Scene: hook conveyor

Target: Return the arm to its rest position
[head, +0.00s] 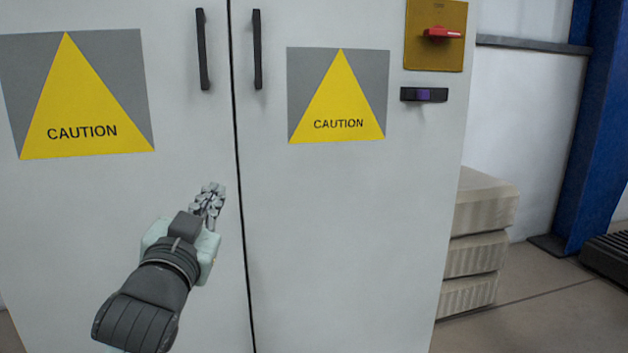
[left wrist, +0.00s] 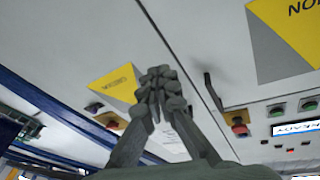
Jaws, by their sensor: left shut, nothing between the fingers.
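My left gripper (head: 208,200) is in front of the left door of a grey-white cabinet (head: 340,230), close to the seam between the two doors. Its fingers are together with nothing between them. In the left wrist view the shut fingers (left wrist: 157,88) point toward the cabinet front. I cannot tell whether the fingertips touch the door. My left arm comes in from the bottom left of the head view. My right gripper is not in view.
Two black door handles (head: 257,50) are above the gripper. A red switch (head: 442,34) on a yellow plate is at the upper right. Stacked beige blocks (head: 472,250) stand right of the cabinet, near a blue post (head: 595,120). Floor shows at the lower right.

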